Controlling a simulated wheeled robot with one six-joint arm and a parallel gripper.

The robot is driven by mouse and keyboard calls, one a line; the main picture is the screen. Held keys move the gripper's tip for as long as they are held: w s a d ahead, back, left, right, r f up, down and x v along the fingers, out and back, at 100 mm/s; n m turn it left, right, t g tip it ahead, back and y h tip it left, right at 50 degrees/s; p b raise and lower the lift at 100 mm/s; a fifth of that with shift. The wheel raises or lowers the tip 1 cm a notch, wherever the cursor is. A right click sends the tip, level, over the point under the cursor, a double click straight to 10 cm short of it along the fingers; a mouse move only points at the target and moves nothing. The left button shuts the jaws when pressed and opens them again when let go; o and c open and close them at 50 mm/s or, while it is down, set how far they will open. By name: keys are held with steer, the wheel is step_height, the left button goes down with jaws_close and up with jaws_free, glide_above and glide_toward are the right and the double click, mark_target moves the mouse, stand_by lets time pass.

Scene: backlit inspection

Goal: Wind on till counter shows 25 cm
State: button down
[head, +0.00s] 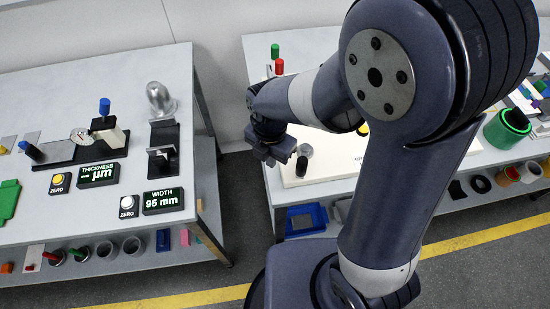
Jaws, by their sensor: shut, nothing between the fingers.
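My gripper (271,157) is shut and empty, above the left edge of a pale board (325,172) on the right-hand bench. A small dark upright cylinder (302,166) and a grey round part (305,150) stand on the board just right of it; I cannot tell whether they form a winding handle. A counter reading in cm does not show. My arm hides much of the board, and only a scrap of lettering and a bit of yellow show beside it.
On the left bench (30,100), a thickness display (98,174) shows dashes and µm, and a width display (163,201) shows 95 mm. A blue tray (306,219) sits on the right bench's lower shelf. A floor gap separates the benches. A green-rimmed container (507,128) stands far right.

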steer(key=shift+w+a, duration=0.25)
steer(key=shift+a, duration=0.3)
steer(key=shift+w+a, duration=0.2)
steer(key=shift+a, duration=0.35)
steer(key=a, duration=0.1)
steer(key=w+a, duration=0.1)
steer(key=a, duration=0.1)
steer(key=shift+w, duration=0.15)
steer(key=c, duration=2.2)
jaws_free()
steer(key=c, duration=1.1)
jaws_free()
